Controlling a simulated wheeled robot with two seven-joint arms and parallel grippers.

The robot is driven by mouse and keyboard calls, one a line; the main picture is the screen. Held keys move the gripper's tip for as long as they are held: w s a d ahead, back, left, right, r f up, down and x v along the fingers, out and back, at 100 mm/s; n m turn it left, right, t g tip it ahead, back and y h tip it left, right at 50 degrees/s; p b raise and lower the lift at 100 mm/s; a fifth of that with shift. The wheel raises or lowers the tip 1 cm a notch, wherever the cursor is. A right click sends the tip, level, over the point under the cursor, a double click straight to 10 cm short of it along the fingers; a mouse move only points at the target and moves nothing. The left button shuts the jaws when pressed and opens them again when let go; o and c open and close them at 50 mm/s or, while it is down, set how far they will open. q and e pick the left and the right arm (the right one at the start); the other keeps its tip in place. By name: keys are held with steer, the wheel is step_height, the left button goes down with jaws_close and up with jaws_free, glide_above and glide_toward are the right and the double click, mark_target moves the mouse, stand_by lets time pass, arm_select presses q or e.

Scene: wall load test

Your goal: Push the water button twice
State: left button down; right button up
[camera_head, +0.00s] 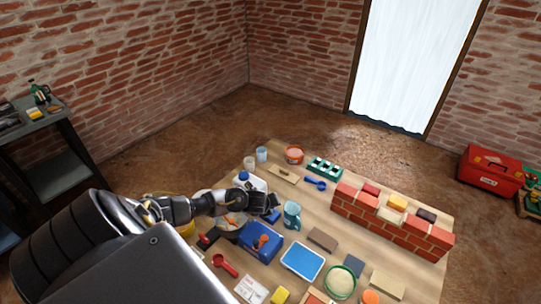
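My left gripper (272,206) reaches in from the left over the wooden table (300,215). It is beside a teal pitcher (292,214) and above a blue box (258,243). The gripper is small and dark here, and I cannot tell whether its fingers are open or shut. The blue box has a small orange-red piece (261,240) on its top. I cannot make out for certain which thing is the water button. A small blue item shows right under the gripper tip. My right gripper is not in view.
A brick wall section (388,228) with loose blocks on it stands at the right. A white bottle with a blue cap (250,181) stands behind my arm. A blue tray (302,260), a red scoop (224,265) and a bowl (341,281) crowd the front.

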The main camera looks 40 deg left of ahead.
arm_select(q)
steer(key=shift+f+b, duration=0.6)
steer(key=shift+f, duration=0.05)
stand_by(0.8)
steer(key=shift+r, duration=0.15)
steer(key=shift+r+p, duration=0.95)
steer(key=shift+p, duration=0.1)
step_height(320, 180, up, 5)
steer(key=p, duration=0.4)
steer(key=shift+p, duration=0.35)
stand_by(0.4)
